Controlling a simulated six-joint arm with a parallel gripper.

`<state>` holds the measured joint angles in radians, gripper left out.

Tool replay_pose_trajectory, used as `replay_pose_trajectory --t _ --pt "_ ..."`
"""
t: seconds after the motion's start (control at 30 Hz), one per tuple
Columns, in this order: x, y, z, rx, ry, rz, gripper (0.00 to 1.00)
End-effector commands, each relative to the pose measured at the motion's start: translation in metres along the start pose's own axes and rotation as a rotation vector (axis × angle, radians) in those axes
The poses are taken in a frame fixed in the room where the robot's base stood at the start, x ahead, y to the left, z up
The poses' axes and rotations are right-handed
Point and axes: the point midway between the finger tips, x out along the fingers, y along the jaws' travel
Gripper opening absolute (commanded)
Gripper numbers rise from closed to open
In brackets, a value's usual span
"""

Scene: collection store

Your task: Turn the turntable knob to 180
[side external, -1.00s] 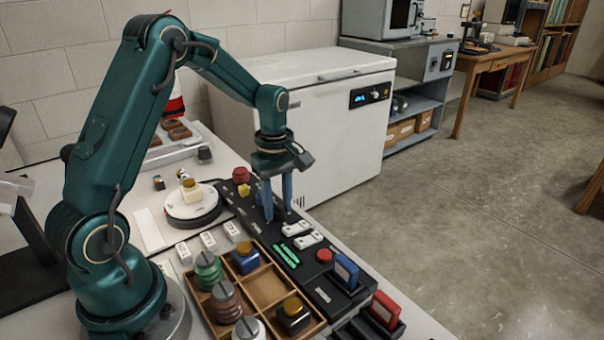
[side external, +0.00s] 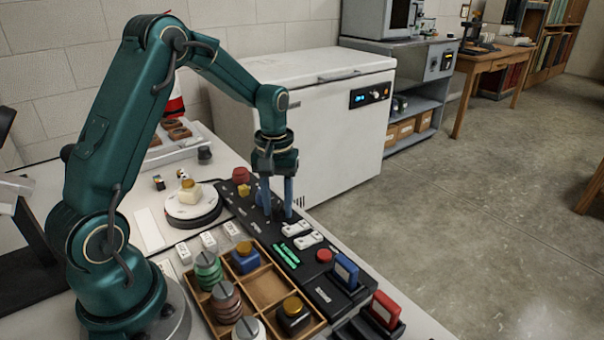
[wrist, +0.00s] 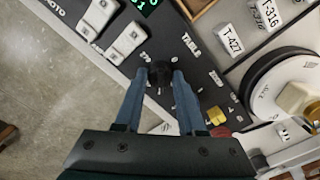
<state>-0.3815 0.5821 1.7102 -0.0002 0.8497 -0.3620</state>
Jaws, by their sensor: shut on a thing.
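The turntable knob (wrist: 160,71) is a small black knob on the dark control panel (side external: 245,213), beside a white label reading "TABLE" in the wrist view. My gripper (side external: 277,214) points down at the panel with its blue fingers on either side of the knob, shut on it. It also shows in the wrist view (wrist: 162,76). In the side view the fingers mostly hide the knob, and I cannot read its setting. The turntable (side external: 183,213) is a white disc on a dark base left of the panel. A cream jar with a gold lid (side external: 190,191) stands on it.
Two white rocker switches (side external: 301,235), a green-lit display (side external: 286,255) and a red button (side external: 324,255) lie on the panel nearby. A yellow knob (wrist: 216,115) sits close to my fingers. A wooden compartment tray (side external: 268,284) with several jars stands in front.

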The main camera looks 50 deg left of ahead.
Motion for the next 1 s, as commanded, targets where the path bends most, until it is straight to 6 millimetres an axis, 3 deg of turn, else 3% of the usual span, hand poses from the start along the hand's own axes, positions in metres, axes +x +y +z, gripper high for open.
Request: replay_pose_trajectory --t 0.6,1.0 --pt "-0.0001 -0.0001 -0.0006 0.544 0.002 -0.001 0.00" --pt "0.0000 0.0000 -0.0006 0.720 0.003 -0.001 0.00"
